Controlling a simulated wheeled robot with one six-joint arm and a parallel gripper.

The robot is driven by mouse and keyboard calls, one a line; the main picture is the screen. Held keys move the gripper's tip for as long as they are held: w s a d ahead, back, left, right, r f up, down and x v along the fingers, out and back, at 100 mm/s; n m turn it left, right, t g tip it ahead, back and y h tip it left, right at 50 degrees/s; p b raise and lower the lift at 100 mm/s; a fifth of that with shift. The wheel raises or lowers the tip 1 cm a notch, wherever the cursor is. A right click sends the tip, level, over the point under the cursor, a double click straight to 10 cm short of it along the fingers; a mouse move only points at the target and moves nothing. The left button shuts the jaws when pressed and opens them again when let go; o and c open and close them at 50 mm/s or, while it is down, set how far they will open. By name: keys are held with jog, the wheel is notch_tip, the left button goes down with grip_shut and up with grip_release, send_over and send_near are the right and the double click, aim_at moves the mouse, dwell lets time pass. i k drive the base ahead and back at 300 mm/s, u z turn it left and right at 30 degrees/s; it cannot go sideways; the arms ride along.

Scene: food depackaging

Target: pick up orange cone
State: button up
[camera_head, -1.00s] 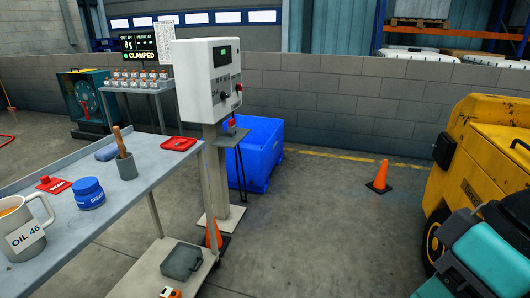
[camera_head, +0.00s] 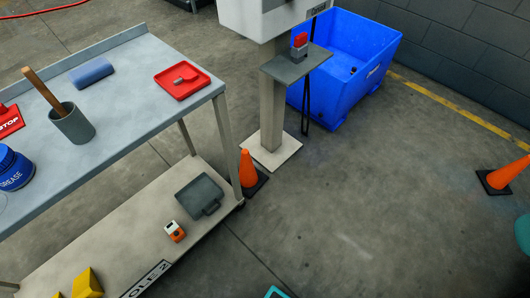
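One orange cone (camera_head: 248,170) stands upright on the floor on a dark square base. It is just right of the workbench's lower shelf and in front of the control post's foot plate.
The grey workbench (camera_head: 130,128) fills the left, with a red tray (camera_head: 182,81) on top and a dark case (camera_head: 201,197) on its lower shelf. A control post (camera_head: 273,110) and blue bin (camera_head: 345,60) stand behind the nearer cone. Floor at centre right is clear.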

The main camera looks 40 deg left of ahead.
aim_at(252, 179)
jog(key=i, duration=2.95)
jog(key=u, duration=1.8)
